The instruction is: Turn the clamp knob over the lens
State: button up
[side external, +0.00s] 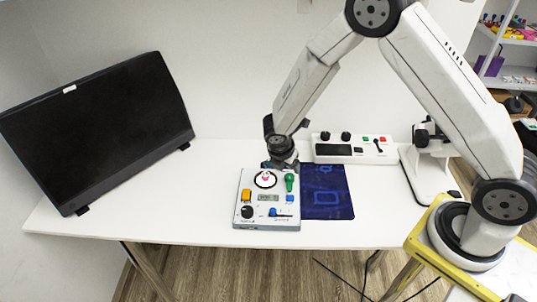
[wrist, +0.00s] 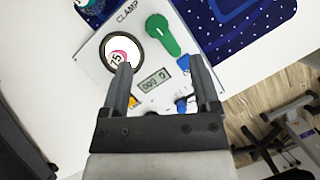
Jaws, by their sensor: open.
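A white panel box (side external: 245,222) marked CLAMP lies on the table. Its green clamp knob (side external: 290,183) is at the back right, with an elongated handle; it also shows in the wrist view (wrist: 163,37). Left of the knob is the round black-rimmed lens (wrist: 122,52), with a pink-and-white figure under it, also in the side view (side external: 265,179). My gripper (wrist: 161,66) is open and empty above the panel. In the wrist view the knob appears beyond the fingertips, apart from them. A small display (wrist: 155,82) shows between the fingers; its reading is hard to make out.
The panel also has an orange button (side external: 247,195), a black dial (side external: 247,212) and blue controls (side external: 281,212). A blue mat (side external: 342,207) lies right of it. Behind stand another control box (side external: 350,157) and a microscope (side external: 432,165). A monitor (side external: 100,125) stands left. The table's front left is clear.

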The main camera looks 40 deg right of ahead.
aim_at(289, 176)
jog(key=shift+w+f+n, duration=0.25)
jog(key=shift+f+n, duration=0.1)
jog(key=shift+n, duration=0.05)
jog(key=shift+f, duration=0.1)
jog(key=shift+x, duration=3.8)
grip_shut()
